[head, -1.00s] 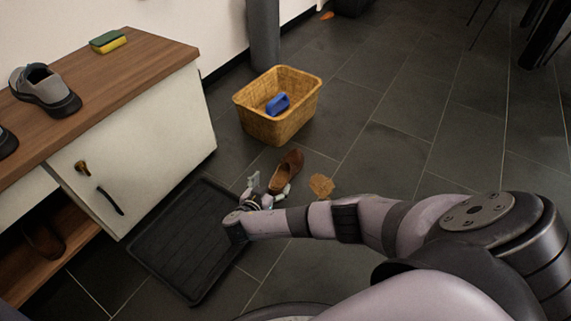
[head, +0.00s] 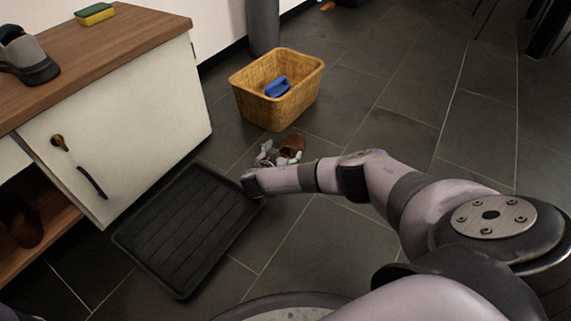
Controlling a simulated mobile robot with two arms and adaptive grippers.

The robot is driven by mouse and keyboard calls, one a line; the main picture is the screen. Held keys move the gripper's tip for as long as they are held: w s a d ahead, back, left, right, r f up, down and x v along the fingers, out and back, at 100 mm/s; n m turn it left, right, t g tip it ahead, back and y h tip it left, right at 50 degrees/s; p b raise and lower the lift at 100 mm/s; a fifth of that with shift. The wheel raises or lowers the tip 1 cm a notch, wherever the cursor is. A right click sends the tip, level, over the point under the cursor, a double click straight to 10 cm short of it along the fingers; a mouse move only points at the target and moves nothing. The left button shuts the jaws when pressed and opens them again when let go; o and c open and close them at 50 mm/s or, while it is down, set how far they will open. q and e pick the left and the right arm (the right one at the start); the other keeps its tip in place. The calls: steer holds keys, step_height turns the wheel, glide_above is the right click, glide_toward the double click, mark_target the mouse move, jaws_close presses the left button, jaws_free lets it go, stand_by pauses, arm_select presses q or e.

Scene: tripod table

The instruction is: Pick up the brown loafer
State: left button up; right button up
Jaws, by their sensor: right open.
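The brown loafer (head: 292,145) lies on the dark tiled floor just in front of the wicker basket. My right gripper (head: 278,154) is at the loafer, low over the floor, with its fingers open. The gripper and wrist cover the near part of the loafer, so only its far part shows. I cannot tell whether the fingers touch it. My left gripper is out of view.
The wicker basket (head: 248,106) holding a blue object (head: 277,87) stands just behind the loafer. A black boot tray (head: 180,235) lies to the left. A white cabinet (head: 130,130) bears a grey shoe (head: 27,59) and a sponge (head: 95,13). Floor at right is clear.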

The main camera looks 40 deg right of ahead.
steer(key=shift+b+x, duration=0.45)
steer(key=shift+x, duration=0.55)
steer(key=shift+c, duration=0.2)
steer(key=c, duration=1.6)
